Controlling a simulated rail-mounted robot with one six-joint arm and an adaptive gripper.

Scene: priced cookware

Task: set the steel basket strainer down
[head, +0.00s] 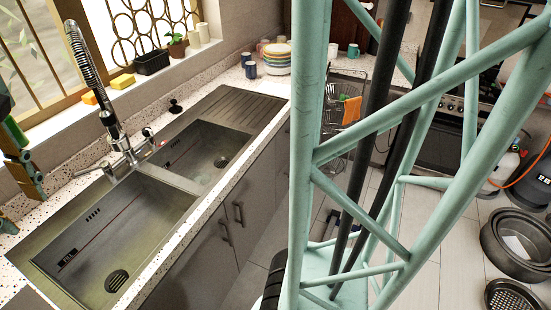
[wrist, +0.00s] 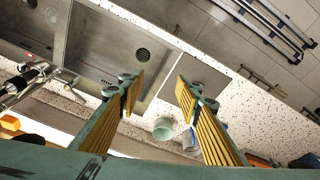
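I cannot clearly make out a separate steel basket strainer in either view. The double sink holds two round drain fittings: one in the left basin (head: 117,280) and one in the right basin (head: 220,162). A drain fitting (wrist: 142,55) also shows in the wrist view, beyond my fingers. Whether a strainer sits in either drain is too small to tell. My gripper (wrist: 158,90) is open, its two yellow-padded fingers apart with nothing held between them. A small black stopper-like piece (head: 175,106) stands on the counter behind the right basin.
A tall chrome faucet (head: 125,155) rises behind the sink. Stacked bowls (head: 277,58) and cups stand at the counter's far end; a pale green cup (wrist: 163,128) shows past my fingers. Sponges and a black planter (head: 152,62) line the sill. Large pans (head: 490,240) lie on the floor.

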